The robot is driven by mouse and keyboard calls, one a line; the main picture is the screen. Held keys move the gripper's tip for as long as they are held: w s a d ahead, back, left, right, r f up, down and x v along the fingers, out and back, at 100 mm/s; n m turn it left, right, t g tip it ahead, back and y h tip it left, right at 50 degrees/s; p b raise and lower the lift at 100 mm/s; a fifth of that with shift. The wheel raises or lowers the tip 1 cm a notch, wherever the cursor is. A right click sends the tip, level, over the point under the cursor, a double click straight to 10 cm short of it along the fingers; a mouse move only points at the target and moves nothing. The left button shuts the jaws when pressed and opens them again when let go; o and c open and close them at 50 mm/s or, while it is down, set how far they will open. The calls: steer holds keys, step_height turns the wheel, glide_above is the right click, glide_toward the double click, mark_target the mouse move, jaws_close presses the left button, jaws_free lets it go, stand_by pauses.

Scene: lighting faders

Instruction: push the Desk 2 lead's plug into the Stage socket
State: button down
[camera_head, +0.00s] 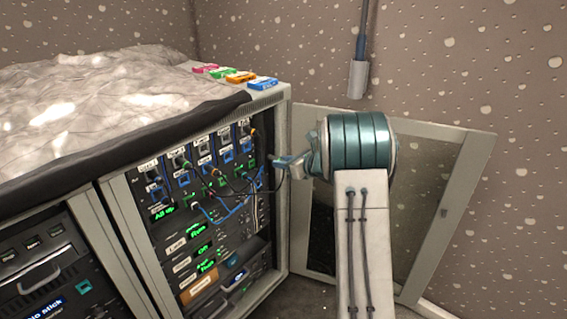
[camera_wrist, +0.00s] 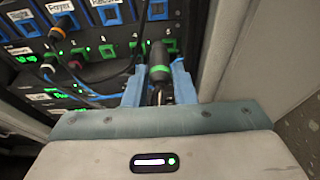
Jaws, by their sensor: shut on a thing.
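My gripper (camera_wrist: 156,84) is shut on a dark plug with a green band (camera_wrist: 160,73), its two blue fingers on either side of it. The plug is in front of the right end of the numbered row of the patch panel (camera_wrist: 100,52); I cannot tell whether its tip is in a socket. No lead name is readable on it. In the head view my gripper (camera_head: 277,162) is at the rack's right edge, and the plug is hardly visible. Blue-framed sockets (camera_wrist: 109,13) run above under white labels; I cannot surely read which is Stage.
An orange-banded plug (camera_wrist: 58,29) sits in the upper row. Black and blue leads (camera_head: 222,207) hang across the rack front. The open rack door (camera_head: 440,205) stands right, behind my arm. Coloured tags (camera_head: 240,77) lie on the rack top.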

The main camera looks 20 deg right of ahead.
mark_target(275, 157)
steer(key=shift+w+a, duration=0.15)
steer(key=shift+w, duration=0.05)
steer(key=shift+w+a, duration=0.6)
steer(key=shift+w, duration=0.35)
steer(key=shift+w+a, duration=0.2)
steer(key=shift+w, duration=0.05)
stand_by(0.8)
steer(key=shift+w+a, duration=0.4)
steer(key=shift+w, duration=0.25)
steer(key=shift+w+a+p, duration=0.25)
steer(key=shift+w+a, duration=0.45)
steer(key=shift+w, duration=0.3)
steer(key=shift+w+a+p, duration=0.25)
steer(key=shift+w+a, duration=0.4)
steer(key=shift+w, duration=0.35)
stand_by(3.2)
